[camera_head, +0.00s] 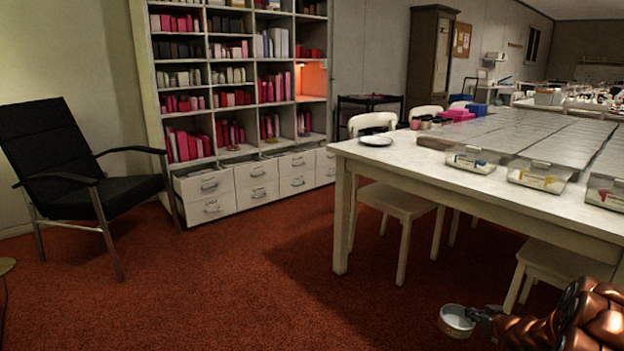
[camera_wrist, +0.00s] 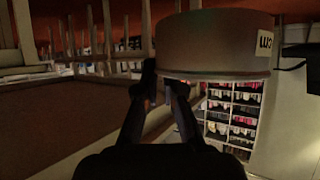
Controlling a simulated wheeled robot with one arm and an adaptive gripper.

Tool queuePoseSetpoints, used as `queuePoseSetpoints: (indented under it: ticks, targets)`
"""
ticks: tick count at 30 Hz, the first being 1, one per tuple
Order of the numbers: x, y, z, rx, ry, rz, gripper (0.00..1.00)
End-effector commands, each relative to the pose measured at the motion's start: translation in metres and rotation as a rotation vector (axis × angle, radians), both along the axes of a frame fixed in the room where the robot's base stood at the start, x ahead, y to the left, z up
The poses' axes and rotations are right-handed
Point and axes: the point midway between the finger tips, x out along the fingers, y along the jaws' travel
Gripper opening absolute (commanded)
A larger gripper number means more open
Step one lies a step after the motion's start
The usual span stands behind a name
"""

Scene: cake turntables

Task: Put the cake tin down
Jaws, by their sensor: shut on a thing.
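The cake tin (camera_head: 457,321) is a small round pale metal tin. In the head view it is at the bottom right, held above the red carpet, in front of the white table. The wrist view appears upside down. What the tin holds inside is hard to make out.
A black armchair (camera_head: 85,170) and a bookshelf (camera_head: 240,75) stand at the left. Open carpet (camera_head: 240,280) lies between.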

Motion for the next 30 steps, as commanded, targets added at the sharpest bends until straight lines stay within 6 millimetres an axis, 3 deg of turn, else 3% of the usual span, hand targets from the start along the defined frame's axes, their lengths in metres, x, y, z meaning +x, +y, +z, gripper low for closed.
queuePoseSetpoints:
  ticks: [3,15,30]
  targets:
    - [0.013,0.025,0.029,-0.001,-0.008,0.012,0.00]
    - [0.031,0.116,0.104,0.000,-0.009,0.054,0.00]
    - [0.018,0.251,0.184,-0.002,-0.007,0.158,0.00]
